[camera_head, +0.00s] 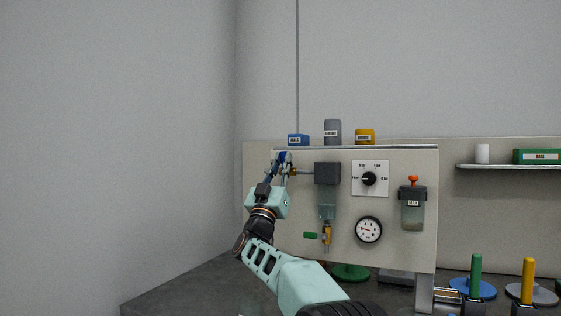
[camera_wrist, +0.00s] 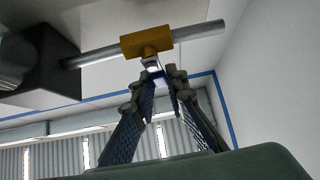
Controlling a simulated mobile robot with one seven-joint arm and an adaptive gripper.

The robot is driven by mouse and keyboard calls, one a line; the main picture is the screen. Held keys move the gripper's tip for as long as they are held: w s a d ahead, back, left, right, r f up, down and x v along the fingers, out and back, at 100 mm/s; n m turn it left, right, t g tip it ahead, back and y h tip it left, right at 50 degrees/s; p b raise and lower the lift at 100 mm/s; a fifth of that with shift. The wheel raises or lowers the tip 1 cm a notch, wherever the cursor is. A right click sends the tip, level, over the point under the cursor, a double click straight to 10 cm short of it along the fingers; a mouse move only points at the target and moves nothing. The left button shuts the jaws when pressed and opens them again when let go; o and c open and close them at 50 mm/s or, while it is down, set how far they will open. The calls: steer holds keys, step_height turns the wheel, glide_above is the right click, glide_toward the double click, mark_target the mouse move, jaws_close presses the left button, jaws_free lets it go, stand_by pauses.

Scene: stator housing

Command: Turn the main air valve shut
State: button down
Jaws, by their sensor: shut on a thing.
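The main air valve has a small brass-yellow body (camera_wrist: 147,42) on a horizontal metal pipe (camera_wrist: 200,31). In the head view this body (camera_head: 293,172) sits at the upper left of the upright panel, left of a dark grey block. My gripper (camera_head: 281,162) reaches up to it from below left. In the wrist view my gripper's fingertips (camera_wrist: 158,79) are closed around the valve's short handle (camera_wrist: 152,64), just beside the yellow body. The fingers hide most of the handle, so its exact angle is unclear.
The panel (camera_head: 290,220) also carries a green-handled drain valve (camera_head: 311,235), a dial gauge (camera_head: 368,229), a black selector knob (camera_head: 369,178) and a red-topped bowl (camera_head: 412,205). Small labelled items stand above it. Coloured posts stand on the bench at right. The left side is clear.

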steer(key=shift+d+m+g+h, duration=0.15)
steer(key=shift+m+g+h, duration=0.15)
steer(key=shift+m+h, duration=0.65)
steer(key=c, duration=1.9)
jaws_free()
steer(key=shift+c, duration=0.2)
steer(key=v, duration=1.2)
